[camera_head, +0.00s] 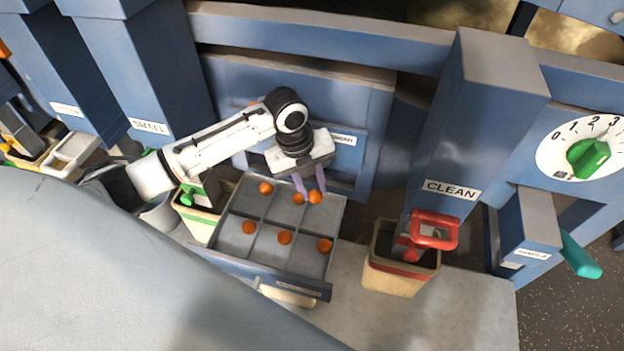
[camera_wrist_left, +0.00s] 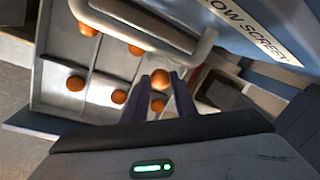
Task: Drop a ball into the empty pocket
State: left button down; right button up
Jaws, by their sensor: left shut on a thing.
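A grey tray (camera_head: 232,250), divided into pockets in two rows, holds several orange balls. One ball (camera_head: 265,188) is in the back left pocket, another (camera_head: 298,198) in the back middle. Front balls lie at the left (camera_head: 249,227), middle (camera_head: 284,238) and right (camera_head: 325,245). My left gripper (camera_head: 309,193) points down over the back right part of the tray, shut on an orange ball (camera_head: 315,197). The held ball also shows between the fingers in the left wrist view (camera_wrist_left: 160,79). I see no other ball in the back right pocket (camera_head: 328,212). My right gripper is not in view.
A cream bin (camera_head: 395,278) stands right of the tray under the CLEAN chute (camera_head: 470,140), with a red handle (camera_head: 435,242) above it. A pale bin with green (camera_head: 200,222) stands left of the tray. A blue panel rises behind it. In the wrist view a grey bar (camera_wrist_left: 150,40) crosses nearby.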

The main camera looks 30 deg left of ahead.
pick_arm(q)
jog(key=c, duration=1.4)
grip_release()
jog(key=shift+o, duration=0.2)
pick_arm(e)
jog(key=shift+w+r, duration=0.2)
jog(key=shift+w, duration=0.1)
pick_arm(q)
jog(key=shift+r, duration=0.35)
notch_tip(320, 180, up, 9)
jog(key=s+a, duration=0.1)
jog(key=shift+s+a+r, duration=0.2)
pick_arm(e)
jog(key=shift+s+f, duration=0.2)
